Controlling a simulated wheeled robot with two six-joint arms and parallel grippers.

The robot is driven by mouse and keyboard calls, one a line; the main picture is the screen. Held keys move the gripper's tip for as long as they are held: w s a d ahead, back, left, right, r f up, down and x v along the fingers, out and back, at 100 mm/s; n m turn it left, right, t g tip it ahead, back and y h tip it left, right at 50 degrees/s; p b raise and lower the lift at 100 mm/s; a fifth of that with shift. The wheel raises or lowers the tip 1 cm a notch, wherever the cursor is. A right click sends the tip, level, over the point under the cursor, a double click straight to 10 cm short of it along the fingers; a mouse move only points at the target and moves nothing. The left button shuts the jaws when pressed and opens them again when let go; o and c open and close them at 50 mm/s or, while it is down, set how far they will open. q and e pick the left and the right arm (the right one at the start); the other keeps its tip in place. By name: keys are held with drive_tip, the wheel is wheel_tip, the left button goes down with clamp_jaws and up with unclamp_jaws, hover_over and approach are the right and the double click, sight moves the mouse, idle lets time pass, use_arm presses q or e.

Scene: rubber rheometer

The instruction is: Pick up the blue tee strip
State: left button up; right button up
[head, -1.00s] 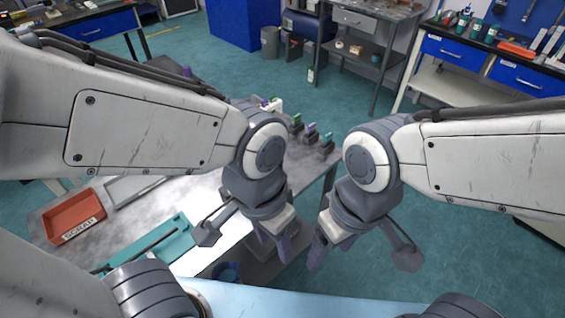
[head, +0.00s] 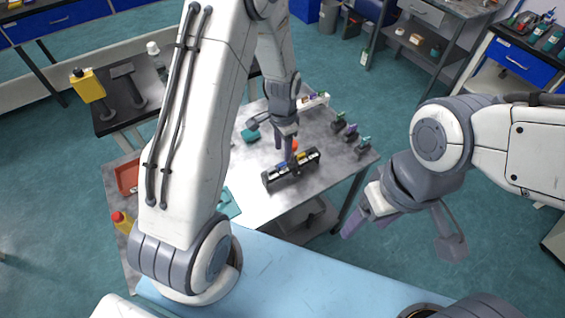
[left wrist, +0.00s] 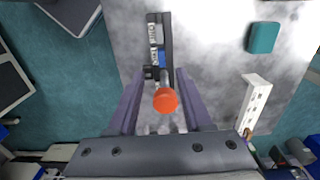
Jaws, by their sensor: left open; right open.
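A small blue piece (head: 281,168), which looks like the blue tee strip, sits in a dark rack (head: 268,181) on the grey table, beside white and yellow pieces. In the left wrist view the blue piece (left wrist: 161,58) lies just beyond the fingertips, in the rack. My left gripper (head: 288,155) points down over the rack, open and empty. In the left wrist view its fingers (left wrist: 160,76) stand either side of an orange-red knob (left wrist: 166,101), with no grip visible. The knob partly hides the rack's near end. My right gripper (head: 360,220) is open and empty, off the table's right side.
Dark holders with green and purple tops (head: 351,131) stand at the table's right edge. A white slotted block (left wrist: 257,99) and a teal block (left wrist: 263,38) are nearby. Bare tabletop surrounds the rack.

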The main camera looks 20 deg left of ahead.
sight(282, 164)
use_arm(q)
drive_tip(key=shift+f, duration=0.9)
wheel_tip(282, 164, down, 4)
drive_tip(key=shift+a+f+p, duration=0.1)
drive_tip(key=shift+p, duration=1.05)
drive_tip(key=shift+w+f, duration=0.1)
drive_tip(key=shift+f, duration=0.5)
clamp_jaws()
